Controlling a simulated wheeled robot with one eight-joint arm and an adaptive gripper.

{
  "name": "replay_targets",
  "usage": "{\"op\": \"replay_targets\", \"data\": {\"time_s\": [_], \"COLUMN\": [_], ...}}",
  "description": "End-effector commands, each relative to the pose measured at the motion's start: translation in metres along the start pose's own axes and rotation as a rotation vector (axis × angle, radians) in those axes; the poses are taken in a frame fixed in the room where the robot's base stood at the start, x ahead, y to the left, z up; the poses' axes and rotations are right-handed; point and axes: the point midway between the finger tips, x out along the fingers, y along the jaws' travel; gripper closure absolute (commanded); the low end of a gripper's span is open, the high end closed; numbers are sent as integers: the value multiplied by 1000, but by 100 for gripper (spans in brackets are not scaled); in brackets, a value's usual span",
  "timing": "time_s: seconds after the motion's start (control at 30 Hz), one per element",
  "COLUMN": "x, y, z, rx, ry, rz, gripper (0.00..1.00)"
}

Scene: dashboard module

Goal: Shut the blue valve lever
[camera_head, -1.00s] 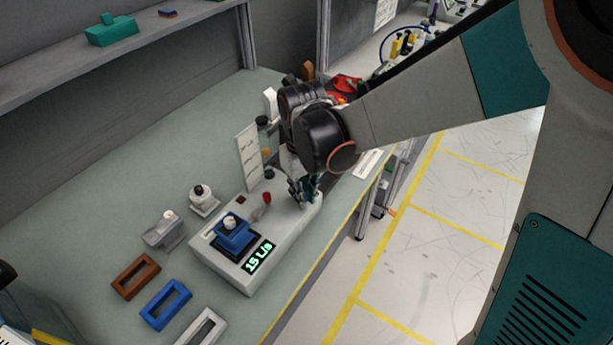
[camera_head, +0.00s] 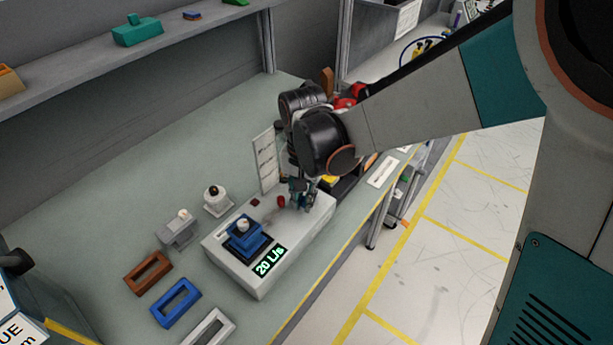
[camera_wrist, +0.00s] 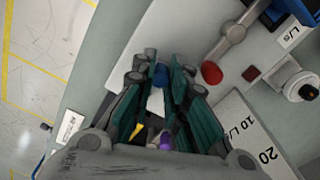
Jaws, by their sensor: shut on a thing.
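The dashboard module (camera_head: 222,258) is a pale box on the bench, its display (camera_head: 268,262) reading 20 L/s. My gripper (camera_head: 302,197) is low over its right end. In the wrist view my gripper (camera_wrist: 160,88) is shut on a small blue piece (camera_wrist: 160,75) at its fingertips, which looks like the blue valve lever's tip; the fingers hide the rest. A red knob (camera_wrist: 211,73) lies just right of the fingers, apart from them; it also shows in the head view (camera_head: 281,202). A blue block with a white knob (camera_head: 245,236) is on the module's left part.
A grey rod (camera_wrist: 235,32) runs near the red knob. A white label sheet (camera_head: 265,160) stands behind the module. Left of it are a grey fixture (camera_head: 178,230), a white knobbed piece (camera_head: 216,200), and brown (camera_head: 147,272), blue (camera_head: 175,303) and white (camera_head: 208,330) frames.

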Motion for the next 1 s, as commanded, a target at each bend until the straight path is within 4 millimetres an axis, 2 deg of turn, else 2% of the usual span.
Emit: {"op": "replay_targets", "data": {"time_s": [0.67,0.7,0.8,1.0], "x": [0,0,0,0], "y": [-3,-3,-3,-3], "z": [-1,-1,-1,-1], "rx": [66,66,65,65], "ry": [0,0,0,0], "rz": [-1,-1,-1,0], "gripper": [100,84,64,64]}}
